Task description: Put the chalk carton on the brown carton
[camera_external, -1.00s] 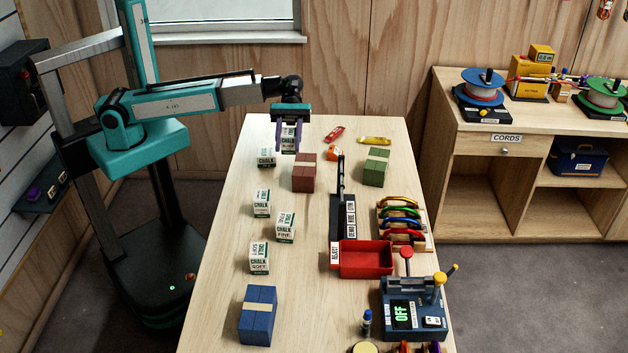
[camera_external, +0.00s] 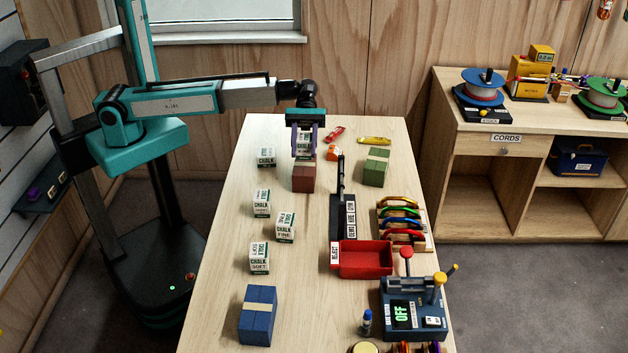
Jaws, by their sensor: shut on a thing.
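My gripper (camera_external: 304,140) points down at the far part of the table and is shut on a white chalk carton (camera_external: 304,148). The held carton is directly over the brown carton (camera_external: 303,180), in line with its top. I cannot tell whether the two touch or a small gap is left. Other white chalk cartons stand on the table: one (camera_external: 266,158) just left of the brown carton, and several nearer, such as the one marked fine (camera_external: 285,228) and the one marked soft (camera_external: 259,258).
A green carton (camera_external: 375,167) stands right of the brown one, and a blue carton (camera_external: 258,315) at the near left. Small red, orange and yellow items lie behind.

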